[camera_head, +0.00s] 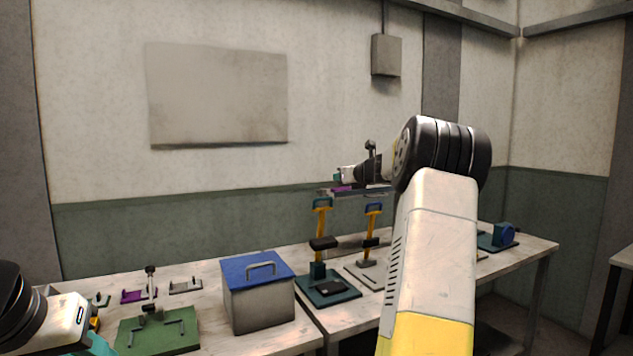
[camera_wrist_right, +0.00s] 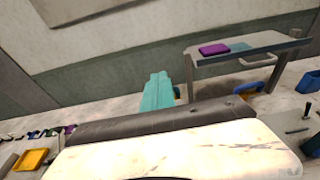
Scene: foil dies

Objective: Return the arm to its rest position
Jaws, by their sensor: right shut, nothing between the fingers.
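My right arm reaches up and forward in the head view. Its gripper (camera_head: 338,177) is small and partly hidden behind its own wrist, raised above the far table near a shelf. In the right wrist view its teal fingers (camera_wrist_right: 157,92) are pressed together with nothing between them. My left arm enters at the lower left of the head view. Only a teal bit of its gripper (camera_head: 92,343) shows at the bottom edge, so its jaw state is unclear.
A raised shelf (camera_wrist_right: 262,42) carries a purple block (camera_wrist_right: 214,49). Below it stand two yellow-handled presses (camera_head: 321,222) (camera_head: 373,222). A blue-lidded box (camera_head: 258,302), a green fixture (camera_head: 180,342) and a purple die (camera_head: 133,297) sit left. A blue device (camera_head: 504,234) sits right.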

